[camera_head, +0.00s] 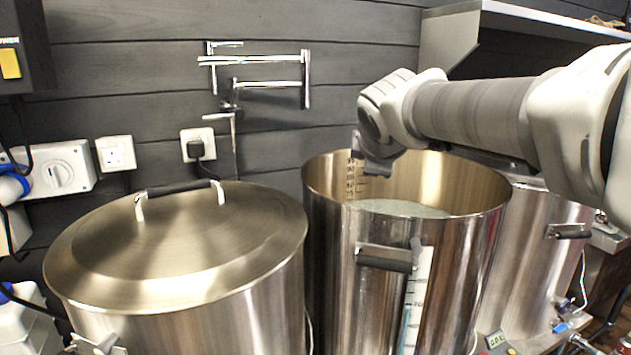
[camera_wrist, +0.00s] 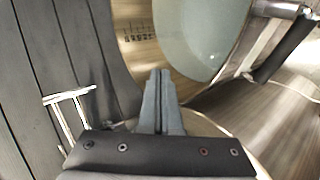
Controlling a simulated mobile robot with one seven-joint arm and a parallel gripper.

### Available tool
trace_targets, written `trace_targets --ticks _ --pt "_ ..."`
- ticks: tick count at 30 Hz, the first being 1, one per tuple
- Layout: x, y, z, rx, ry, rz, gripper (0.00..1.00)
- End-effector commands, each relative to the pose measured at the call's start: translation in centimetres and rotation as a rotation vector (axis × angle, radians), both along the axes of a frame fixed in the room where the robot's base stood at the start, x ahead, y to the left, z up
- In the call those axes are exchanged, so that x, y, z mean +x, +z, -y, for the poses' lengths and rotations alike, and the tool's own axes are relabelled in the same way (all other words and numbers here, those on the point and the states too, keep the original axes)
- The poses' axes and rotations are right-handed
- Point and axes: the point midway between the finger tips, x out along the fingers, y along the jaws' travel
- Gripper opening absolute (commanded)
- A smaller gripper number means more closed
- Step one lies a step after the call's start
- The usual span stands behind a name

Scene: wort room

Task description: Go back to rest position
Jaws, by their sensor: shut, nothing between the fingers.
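My arm reaches in from the right in the head view. My gripper (camera_head: 372,172) hangs over the back left rim of the open steel pot (camera_head: 345,245), and its fingertips are hard to see there. In the wrist view my gripper (camera_wrist: 163,75) shows its two grey fingers shut together with nothing between them. The pot's inner wall with scale marks and its pale contents (camera_wrist: 200,40) lie beyond the fingers. I cannot tell whether the fingers touch the rim.
A lidded steel pot (camera_head: 180,250) stands at left, and another steel vessel (camera_head: 545,240) at right. A folding wall tap (camera_head: 255,60) is on the dark plank wall. A metal shelf (camera_head: 550,18) hangs at upper right, above my arm.

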Motion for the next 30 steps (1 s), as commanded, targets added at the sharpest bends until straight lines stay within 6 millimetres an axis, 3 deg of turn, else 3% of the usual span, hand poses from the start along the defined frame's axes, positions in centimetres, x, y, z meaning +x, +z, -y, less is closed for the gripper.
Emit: trace_targets --ticks 1,3,7,12,19,21,30 --pt "-2.7 -1.2 1.7 0.107 -0.082 -0.035 0.0" --pt "-6.1 -3.2 3.0 0.253 -0.195 -0.088 0.0" --pt "-12.7 -7.0 4.6 0.504 -0.417 -0.176 0.0" --pt "-20.5 -11.9 5.0 0.771 -0.699 -0.269 0.0" --pt "-28.8 -18.0 4.1 1.03 -1.047 -0.347 0.0" --pt "-28.3 -14.9 4.0 1.024 -1.034 -0.348 0.0" --pt "-28.2 -7.9 4.1 1.019 -1.028 -0.348 0.0"
